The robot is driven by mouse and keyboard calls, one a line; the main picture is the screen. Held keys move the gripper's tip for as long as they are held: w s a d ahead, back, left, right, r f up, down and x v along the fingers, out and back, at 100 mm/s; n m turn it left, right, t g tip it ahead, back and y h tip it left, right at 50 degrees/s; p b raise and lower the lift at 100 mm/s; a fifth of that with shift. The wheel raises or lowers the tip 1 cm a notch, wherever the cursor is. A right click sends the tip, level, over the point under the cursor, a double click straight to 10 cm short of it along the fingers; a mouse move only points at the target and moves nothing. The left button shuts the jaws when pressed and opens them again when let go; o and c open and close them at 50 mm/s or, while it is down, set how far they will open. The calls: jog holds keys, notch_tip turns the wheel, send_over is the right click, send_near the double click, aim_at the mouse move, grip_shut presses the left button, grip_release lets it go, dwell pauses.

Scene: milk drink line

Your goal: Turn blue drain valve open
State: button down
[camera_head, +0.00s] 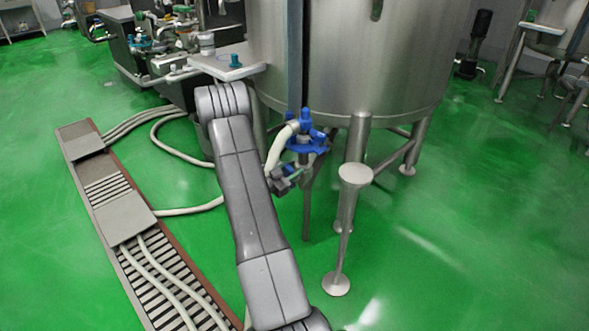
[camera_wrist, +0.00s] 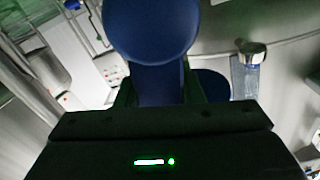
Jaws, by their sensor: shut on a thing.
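The blue drain valve (camera_head: 306,142) sits under the front of the big steel tank, beside its legs, with a pale hose running to it. My gripper (camera_head: 284,181) is at the valve's lower left in the head view, partly hidden by my arm. In the wrist view the rounded blue valve handle (camera_wrist: 152,35) fills the top middle, with its stem going down between the fingers of my gripper (camera_wrist: 155,90). The gripper is shut on the handle. The fingertips are dark and hard to make out.
The steel tank (camera_head: 350,60) stands close above the valve. A floor drain grate (camera_head: 105,190) with hoses lies at the left. Open green floor (camera_head: 470,220) lies to the right.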

jog(key=shift+w+a+r+n+p, duration=0.1)
jog(key=shift+w+a+n+p, duration=0.25)
jog(key=shift+n, duration=0.4)
jog(key=shift+w+a+n+p, duration=0.2)
jog(key=shift+n+p, duration=0.15)
jog(key=shift+n, duration=0.4)
jog(key=c, duration=1)
grip_release()
jog(key=shift+o, duration=0.2)
jog(key=p+v, duration=0.2)
jog(key=v, duration=1.2)
jog(key=shift+w+d, duration=0.15)
